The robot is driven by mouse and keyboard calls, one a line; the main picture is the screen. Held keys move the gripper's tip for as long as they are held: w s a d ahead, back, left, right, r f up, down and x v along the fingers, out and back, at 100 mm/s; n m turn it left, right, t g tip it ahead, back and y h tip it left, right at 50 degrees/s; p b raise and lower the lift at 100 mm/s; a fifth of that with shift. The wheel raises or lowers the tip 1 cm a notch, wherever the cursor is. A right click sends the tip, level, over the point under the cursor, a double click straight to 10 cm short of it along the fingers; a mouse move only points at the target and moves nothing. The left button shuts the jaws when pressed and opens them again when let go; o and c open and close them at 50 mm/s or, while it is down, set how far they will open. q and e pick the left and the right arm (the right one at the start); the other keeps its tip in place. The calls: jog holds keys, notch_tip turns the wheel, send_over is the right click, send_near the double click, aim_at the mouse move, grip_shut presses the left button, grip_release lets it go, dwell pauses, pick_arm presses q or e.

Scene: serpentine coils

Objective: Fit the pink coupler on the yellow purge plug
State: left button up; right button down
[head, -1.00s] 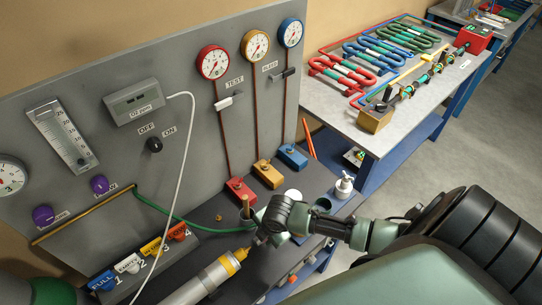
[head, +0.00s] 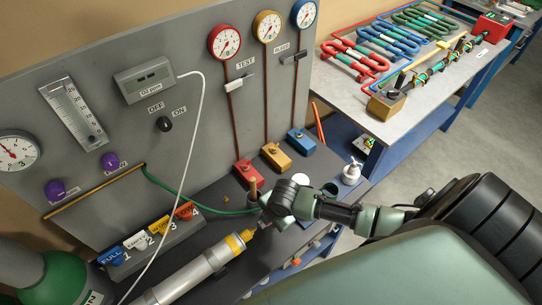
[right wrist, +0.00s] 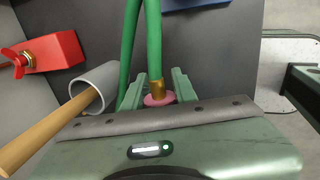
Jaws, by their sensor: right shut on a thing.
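The yellow purge plug (head: 236,243) sits on the upper right end of a grey cylinder (head: 190,279) lying on the bench in the head view. My right gripper (head: 266,214) is just above and right of the plug's tip, apart from it as far as I can tell. In the right wrist view my right gripper (right wrist: 158,93) is shut on the pink coupler (right wrist: 158,100). A brass fitting and green hose (right wrist: 153,45) rise from the coupler. The coupler is hidden in the head view, and the plug does not show in the right wrist view. My left gripper is out of view.
A wooden rod (right wrist: 38,123) leans in a grey cup (right wrist: 98,84) beside the gripper, near a red valve block (right wrist: 50,62). The gauge panel (head: 105,130) stands behind. A label rack (head: 150,240) and a green gas bottle (head: 50,280) are at the left.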

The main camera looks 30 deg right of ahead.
jog(key=shift+a, duration=0.9)
jog(key=shift+s+a, duration=0.1)
jog(key=shift+a, duration=0.25)
jog(key=c, duration=1)
grip_release()
jog(key=shift+a, duration=0.1)
jog(key=shift+c, duration=0.2)
